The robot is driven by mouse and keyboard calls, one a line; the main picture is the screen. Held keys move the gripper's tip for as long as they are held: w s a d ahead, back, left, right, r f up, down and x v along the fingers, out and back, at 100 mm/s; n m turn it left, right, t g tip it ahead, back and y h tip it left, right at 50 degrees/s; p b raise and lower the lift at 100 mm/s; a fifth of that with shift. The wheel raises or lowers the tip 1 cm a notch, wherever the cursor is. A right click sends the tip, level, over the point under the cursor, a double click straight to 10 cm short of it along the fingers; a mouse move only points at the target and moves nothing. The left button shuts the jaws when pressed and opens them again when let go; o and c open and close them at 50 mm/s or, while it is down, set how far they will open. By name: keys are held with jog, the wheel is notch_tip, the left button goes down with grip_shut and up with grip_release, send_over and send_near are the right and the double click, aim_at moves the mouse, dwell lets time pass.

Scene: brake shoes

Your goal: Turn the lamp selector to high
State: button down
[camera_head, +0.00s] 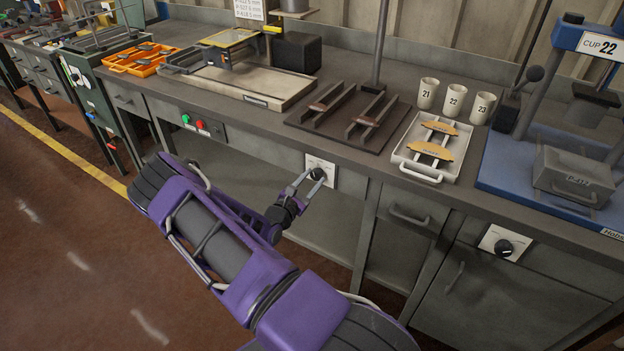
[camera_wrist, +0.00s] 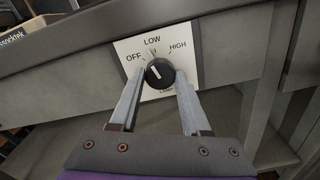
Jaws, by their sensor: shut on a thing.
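The lamp selector is a round black knob (camera_wrist: 160,72) on a white plate (camera_wrist: 190,52) marked OFF, LOW and HIGH, on the front of the bench. The knob's white pointer mark tilts up and left, roughly between OFF and LOW; its exact setting is hard to tell. My gripper (camera_wrist: 160,78) is shut on the knob, with one finger on each side. The head view also shows my gripper (camera_head: 311,182) at the selector plate (camera_head: 328,168). The fingers hide part of the lower plate and its lower lettering.
A second black knob (camera_head: 504,247) sits on a plate farther right. Green and red buttons (camera_head: 202,125) are on the left of the bench front. The benchtop above holds a tray with brake shoes (camera_head: 434,140), cups (camera_head: 454,98) and a blue press (camera_head: 555,140). Floor at left is clear.

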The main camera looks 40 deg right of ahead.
jog(key=m, duration=0.6)
jog(key=shift+m, duration=0.3)
jog(key=m, duration=0.5)
jog(key=shift+m, duration=0.5)
jog(key=shift+c, duration=1.8)
grip_release()
jog(key=shift+a, duration=0.1)
jog(key=v, duration=1.7)
jog(key=shift+p, duration=0.35)
jog(key=shift+a, duration=0.1)
